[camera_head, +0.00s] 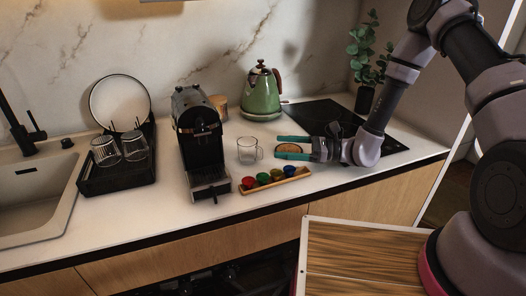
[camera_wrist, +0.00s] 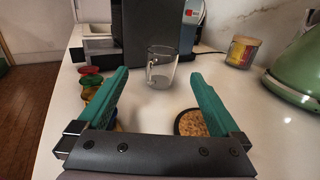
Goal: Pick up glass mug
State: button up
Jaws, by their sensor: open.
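The clear glass mug (camera_head: 247,150) stands upright on the white counter, right of the coffee machine, with its handle toward the right in the head view. In the wrist view the mug (camera_wrist: 161,67) is ahead of my gripper, between the lines of the two fingers, with its handle toward the left. My gripper (camera_head: 278,147) has teal fingers spread apart and points left toward the mug. In the wrist view my gripper (camera_wrist: 155,82) is open and empty, with the mug just beyond the fingertips.
A wooden tray of coloured capsules (camera_head: 262,186) lies in front of the mug. The black coffee machine (camera_head: 200,145) stands left. A round cork-like coaster (camera_wrist: 190,123) lies by the right finger in the wrist view. A green kettle (camera_head: 262,95) and black hob (camera_head: 345,120) are behind.

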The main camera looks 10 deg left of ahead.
aim_at(251, 143)
jog(key=shift+a+f, duration=0.15)
jog(key=shift+a, duration=0.15)
jog(key=a, duration=1)
jog(key=shift+s, duration=0.1)
jog(key=c, duration=1.4)
jog(key=shift+r, duration=0.2)
